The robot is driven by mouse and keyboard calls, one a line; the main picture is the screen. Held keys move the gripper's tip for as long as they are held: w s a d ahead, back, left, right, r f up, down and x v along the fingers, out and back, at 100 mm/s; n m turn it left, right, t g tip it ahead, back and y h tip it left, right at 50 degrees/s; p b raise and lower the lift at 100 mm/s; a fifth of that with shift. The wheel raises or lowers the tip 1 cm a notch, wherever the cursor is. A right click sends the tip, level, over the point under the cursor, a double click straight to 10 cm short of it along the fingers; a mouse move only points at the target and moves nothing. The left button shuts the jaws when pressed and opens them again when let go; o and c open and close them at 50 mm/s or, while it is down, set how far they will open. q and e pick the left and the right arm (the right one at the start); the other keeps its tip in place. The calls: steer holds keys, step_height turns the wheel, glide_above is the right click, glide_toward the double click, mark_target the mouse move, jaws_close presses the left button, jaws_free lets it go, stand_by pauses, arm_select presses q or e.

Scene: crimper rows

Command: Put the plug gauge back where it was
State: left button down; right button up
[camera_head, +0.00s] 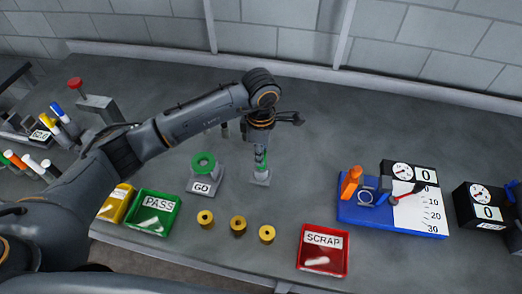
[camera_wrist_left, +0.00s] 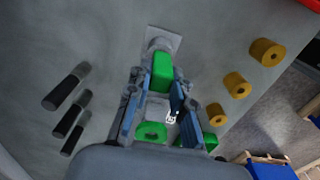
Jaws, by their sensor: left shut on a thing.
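My left gripper (camera_head: 261,150) is shut on the green-handled plug gauge (camera_head: 261,160), which is upright. In the left wrist view the green handle (camera_wrist_left: 162,72) sits between the fingers. Its lower end is at a small grey block (camera_head: 260,179); I cannot tell whether it is seated in it or just above. The grey GO stand (camera_head: 200,187) with a green ring (camera_head: 204,162) stands to the left of the gauge. A dark part with blue at the right edge may be my right gripper (camera_head: 515,190); its fingers are not clear.
Several brass rings, one here (camera_head: 238,224), lie in front of the gauge. The green PASS tray (camera_head: 132,222) is front left, the red SCRAP tray (camera_head: 305,268) front right. A blue gauge fixture (camera_head: 360,216) stands right. Dark pegs (camera_wrist_left: 68,88) show in the left wrist view.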

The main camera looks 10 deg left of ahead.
arm_select(q)
steer(key=shift+f+b, duration=0.35)
steer(key=shift+b, duration=0.05)
steer(key=c, duration=1.2)
jaws_free()
steer(key=shift+o, duration=0.2)
steer(key=shift+r, duration=0.15)
steer(key=shift+r+p, duration=0.2)
steer(key=shift+p, duration=0.2)
steer(key=shift+r, duration=0.25)
step_height(320, 180, up, 12)
steer(key=b, duration=0.4)
steer(key=shift+f, duration=0.2)
